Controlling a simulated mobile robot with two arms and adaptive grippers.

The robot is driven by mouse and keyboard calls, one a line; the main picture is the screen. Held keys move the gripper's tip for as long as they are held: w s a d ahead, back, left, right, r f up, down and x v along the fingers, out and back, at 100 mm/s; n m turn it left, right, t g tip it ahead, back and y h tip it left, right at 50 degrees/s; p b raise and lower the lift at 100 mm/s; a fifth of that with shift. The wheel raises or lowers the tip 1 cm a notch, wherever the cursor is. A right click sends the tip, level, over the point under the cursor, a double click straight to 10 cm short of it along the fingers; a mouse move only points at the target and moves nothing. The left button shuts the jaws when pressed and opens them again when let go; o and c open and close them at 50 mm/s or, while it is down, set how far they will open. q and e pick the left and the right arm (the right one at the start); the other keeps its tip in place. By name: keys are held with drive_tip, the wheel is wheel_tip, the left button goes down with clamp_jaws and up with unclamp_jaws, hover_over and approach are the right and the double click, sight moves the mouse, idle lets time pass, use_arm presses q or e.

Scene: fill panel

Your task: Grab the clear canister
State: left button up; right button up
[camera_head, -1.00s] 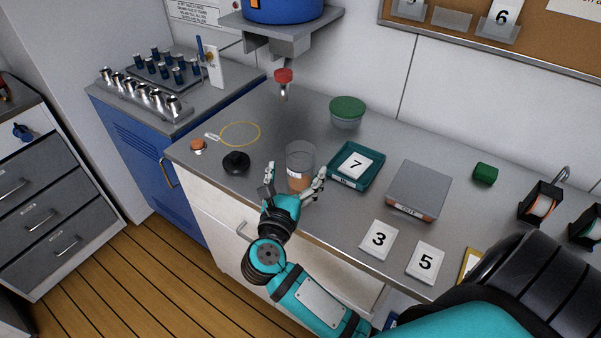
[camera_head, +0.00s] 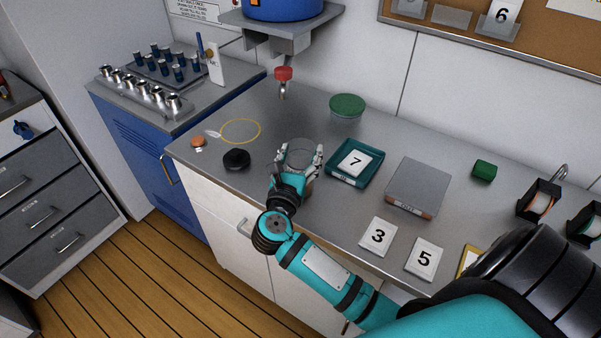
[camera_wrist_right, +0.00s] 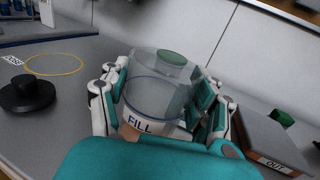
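The clear canister (camera_head: 300,160) stands upright on the grey counter, near its front edge. In the wrist view the canister (camera_wrist_right: 158,85) is transparent, with a FILL label low on its front. My right gripper (camera_head: 298,164) is around it, one finger on each side. The wrist view shows the right gripper (camera_wrist_right: 163,92) with its pads close against both walls; I cannot tell whether they press on it. My left gripper is not in view.
Left of the canister are a black knob-like object (camera_head: 237,159) and a yellow ring (camera_head: 240,131). A teal tray (camera_head: 337,179) with card 7 stands close on the right, beside a grey scale (camera_head: 418,187).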

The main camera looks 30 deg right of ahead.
drive_tip(key=c, duration=0.9)
drive_tip(key=shift+c, duration=0.5)
drive_tip(key=shift+r, duration=0.2)
